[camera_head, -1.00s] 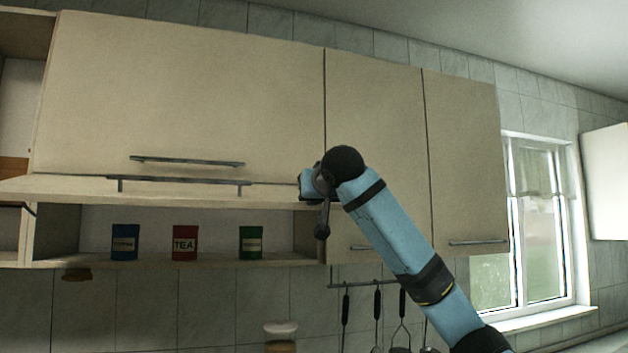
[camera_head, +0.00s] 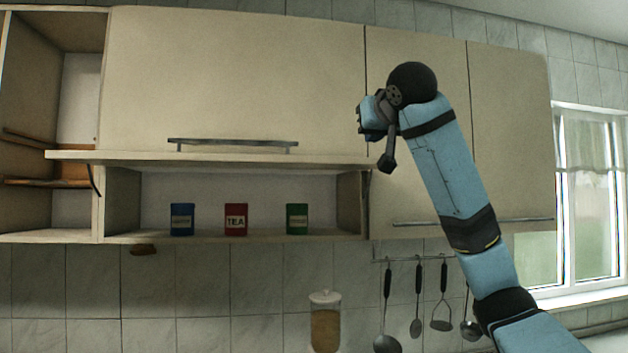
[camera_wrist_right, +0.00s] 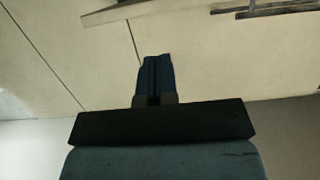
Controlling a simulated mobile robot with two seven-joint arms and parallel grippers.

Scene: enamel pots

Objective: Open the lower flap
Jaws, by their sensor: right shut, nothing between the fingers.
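The lower flap (camera_head: 110,157) of the wall cabinet is raised. It shows almost edge-on as a thin cream board, roughly level, above an open compartment (camera_head: 260,190). A dark bar handle (camera_head: 233,145) shows just above its edge; whether this is the flap's handle, the upper door's, or both in line, I cannot tell. My right gripper (camera_head: 366,118) is beside the flap's right end and higher, in front of the cabinet doors, apart from the handle. In the right wrist view its dark fingers (camera_wrist_right: 155,75) are together and empty. My left gripper is out of view.
Blue (camera_head: 182,219), red (camera_head: 236,219) and green (camera_head: 297,219) tins stand in the compartment. Closed doors (camera_head: 510,130) are at the right, the upper door (camera_head: 230,80) above. Utensils hang from a rail (camera_head: 420,260) below. A jar (camera_head: 325,322) stands lower down.

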